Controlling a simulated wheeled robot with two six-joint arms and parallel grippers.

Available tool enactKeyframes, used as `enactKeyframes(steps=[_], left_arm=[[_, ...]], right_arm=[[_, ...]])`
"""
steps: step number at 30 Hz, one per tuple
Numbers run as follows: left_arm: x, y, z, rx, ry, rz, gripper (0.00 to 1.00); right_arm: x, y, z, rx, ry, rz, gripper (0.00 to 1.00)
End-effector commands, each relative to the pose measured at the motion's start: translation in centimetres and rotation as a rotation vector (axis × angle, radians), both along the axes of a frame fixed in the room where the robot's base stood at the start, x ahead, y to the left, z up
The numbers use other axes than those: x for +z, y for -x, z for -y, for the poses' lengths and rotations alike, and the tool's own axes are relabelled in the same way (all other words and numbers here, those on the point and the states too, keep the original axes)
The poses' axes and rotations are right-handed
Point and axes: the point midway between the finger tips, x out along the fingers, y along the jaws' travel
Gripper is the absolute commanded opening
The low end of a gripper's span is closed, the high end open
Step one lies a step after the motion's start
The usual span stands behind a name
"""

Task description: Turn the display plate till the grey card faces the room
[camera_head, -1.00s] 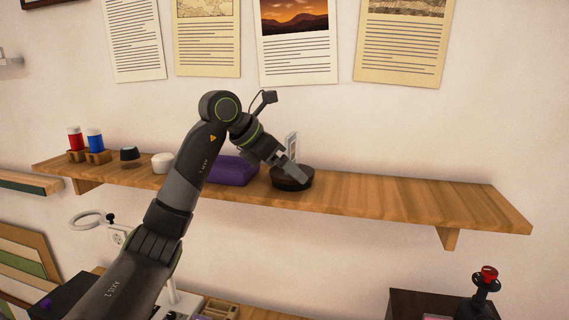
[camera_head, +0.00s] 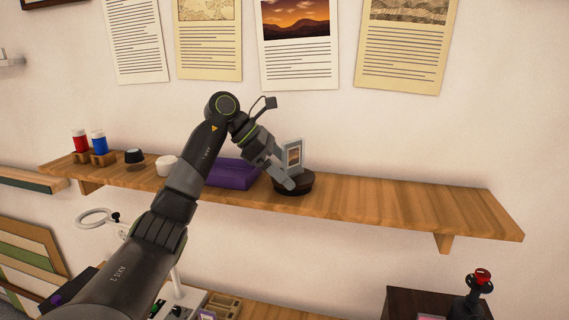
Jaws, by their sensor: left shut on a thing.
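The display plate (camera_head: 297,188) is a dark round disc on the wooden wall shelf. A small upright grey card (camera_head: 293,153) with a brownish picture in its middle stands on it, its face partly turned toward me. My left gripper (camera_head: 285,182) reaches down from the left in front of the card and is shut on the display plate at its near left side. The fingers hide part of the plate and the card's lower left. My right gripper is not in view.
The shelf (camera_head: 410,208) is clear right of the plate. Several prints hang above.

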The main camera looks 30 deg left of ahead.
Motion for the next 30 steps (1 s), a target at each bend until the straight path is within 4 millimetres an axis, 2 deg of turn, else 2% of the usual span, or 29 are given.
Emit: enactKeyframes(steps=[18,30], left_arm=[[0.7,-0.6,-0.1,-0.3,0.003,0.0,0.7],[0.5,-0.9,-0.2,-0.424,0.0,0.002,0.7]], right_arm=[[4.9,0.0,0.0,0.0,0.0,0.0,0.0],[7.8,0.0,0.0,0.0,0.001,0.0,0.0]])
